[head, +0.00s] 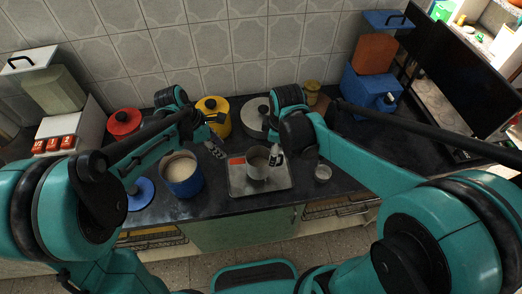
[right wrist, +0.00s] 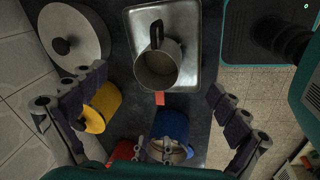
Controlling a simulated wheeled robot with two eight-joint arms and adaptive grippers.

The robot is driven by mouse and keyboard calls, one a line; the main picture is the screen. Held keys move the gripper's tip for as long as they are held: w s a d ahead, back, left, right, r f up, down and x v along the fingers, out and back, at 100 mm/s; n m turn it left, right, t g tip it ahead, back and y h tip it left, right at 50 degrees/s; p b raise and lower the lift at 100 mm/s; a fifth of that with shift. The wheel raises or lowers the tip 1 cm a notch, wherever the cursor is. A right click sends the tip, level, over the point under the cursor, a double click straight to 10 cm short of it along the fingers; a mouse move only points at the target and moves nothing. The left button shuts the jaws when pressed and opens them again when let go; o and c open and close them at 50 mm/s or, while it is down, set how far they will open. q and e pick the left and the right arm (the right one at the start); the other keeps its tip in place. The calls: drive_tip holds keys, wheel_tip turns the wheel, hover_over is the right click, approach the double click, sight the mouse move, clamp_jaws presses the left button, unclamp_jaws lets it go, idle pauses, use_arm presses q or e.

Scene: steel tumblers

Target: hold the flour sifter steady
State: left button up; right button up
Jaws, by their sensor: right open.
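The flour sifter (head: 257,170), a steel cup with a side handle, stands upright on the metal tray (head: 242,189). In the right wrist view the sifter (right wrist: 157,68) looks empty, with its handle toward the top of the picture. My right gripper (head: 276,155) is above the sifter's right side in the head view. Its fingers are spread wide in the right wrist view (right wrist: 150,122), with nothing between them. My left gripper (head: 214,145) is left of the sifter, between it and the blue pot, and appears open and empty. No contact with the sifter shows.
A blue pot (head: 183,182) with pale contents stands left of the tray. A yellow canister (head: 222,124), a lidded steel pot (head: 252,118) and a red canister (head: 123,122) stand behind. A small cup (head: 322,173) is right of the tray. The counter's front edge is close.

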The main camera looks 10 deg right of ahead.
sight(261, 162)
drive_tip(key=w+a+f+n, duration=0.1)
drive_tip(key=f+n, duration=0.1)
drive_tip(key=f, duration=0.1)
drive_tip(key=w+a+f+n+g, duration=0.1)
drive_tip(key=w+f+n, duration=0.1)
drive_tip(key=f, duration=0.1)
drive_tip(key=w+a+f+n+g, duration=0.1)
drive_tip(key=f+n, duration=0.2)
drive_tip(key=shift+w+a, duration=0.2)
drive_tip(key=shift+w, duration=0.05)
wheel_tip(261, 162, down, 8)
drive_tip(key=shift+f, duration=0.1)
drive_tip(key=c, duration=1.4)
use_arm(q)
clamp_jaws()
use_arm(e)
drive_tip(key=shift+c, duration=0.2)
use_arm(q)
drive_tip(key=d+r+m+y, duration=0.4)
drive_tip(key=r+m, duration=0.2)
drive_tip(key=m, duration=1.3)
drive_tip(key=shift+w+m+g, duration=0.3)
drive_tip(key=shift+m, duration=0.1)
